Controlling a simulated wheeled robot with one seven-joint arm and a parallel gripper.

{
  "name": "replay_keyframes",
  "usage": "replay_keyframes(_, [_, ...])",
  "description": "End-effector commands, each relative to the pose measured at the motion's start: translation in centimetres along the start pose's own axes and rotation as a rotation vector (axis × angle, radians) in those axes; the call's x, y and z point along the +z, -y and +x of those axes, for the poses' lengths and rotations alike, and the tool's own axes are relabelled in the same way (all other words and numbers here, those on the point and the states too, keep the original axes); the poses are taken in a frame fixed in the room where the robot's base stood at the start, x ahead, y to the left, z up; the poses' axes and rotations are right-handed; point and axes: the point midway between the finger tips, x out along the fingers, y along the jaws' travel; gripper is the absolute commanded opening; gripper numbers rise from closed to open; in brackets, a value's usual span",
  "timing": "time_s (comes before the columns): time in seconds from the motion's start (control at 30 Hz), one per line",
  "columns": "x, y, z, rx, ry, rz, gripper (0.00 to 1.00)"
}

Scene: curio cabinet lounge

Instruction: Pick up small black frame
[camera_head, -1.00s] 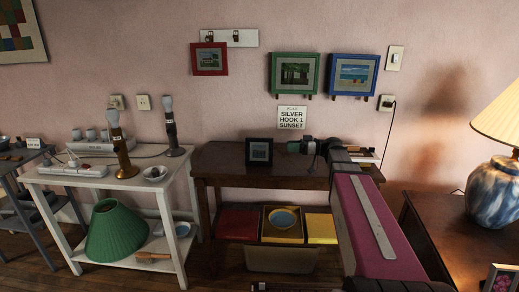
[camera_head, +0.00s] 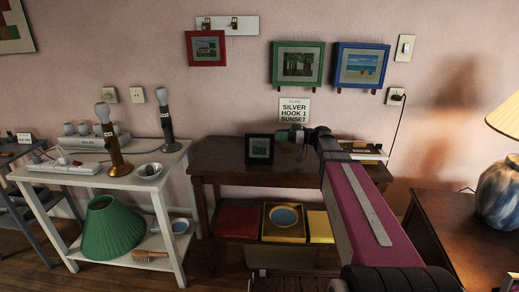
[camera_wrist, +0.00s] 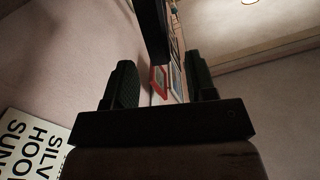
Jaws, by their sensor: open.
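The small black frame (camera_head: 260,148) stands upright on the dark wooden table (camera_head: 225,165), holding a greyish picture. My gripper (camera_head: 283,135) is just right of it, near its upper right edge, with green fingertips pointing left. In the wrist view, the two green fingers of my gripper (camera_wrist: 162,80) are spread apart with nothing visibly held. A dark edge-on piece, apparently the black frame (camera_wrist: 152,30), shows ahead between and beyond the fingers. Whether it lies between the tips is unclear.
A sign (camera_head: 294,110) reading "SILVER HOOK 1 SUNSET" is on the wall behind. Red (camera_head: 206,48), green (camera_head: 298,64) and blue (camera_head: 360,65) frames hang above. A white table (camera_head: 70,178) with lamp stands is left. Yellow and red trays lie on the lower shelf.

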Motion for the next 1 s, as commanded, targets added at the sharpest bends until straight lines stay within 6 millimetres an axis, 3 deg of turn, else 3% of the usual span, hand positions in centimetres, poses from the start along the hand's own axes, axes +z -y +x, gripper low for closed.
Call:
replay_keyframes(0.23, [0.1,0.1,1.7,0.000,0.000,0.000,0.51])
replay_keyframes(0.5, [0.3,0.1,5.2,-0.001,0.000,0.000,0.51])
replay_keyframes(0.77, [0.3,0.1,5.7,0.001,-0.001,0.000,0.51])
replay_keyframes(0.83, [0.3,0.1,5.7,0.001,-0.001,0.000,0.35])
replay_keyframes(0.93, [0.3,0.1,5.7,0.001,-0.001,0.000,0.02])
replay_keyframes(1.0, [0.3,0.1,5.7,0.001,-0.001,0.000,0.00])
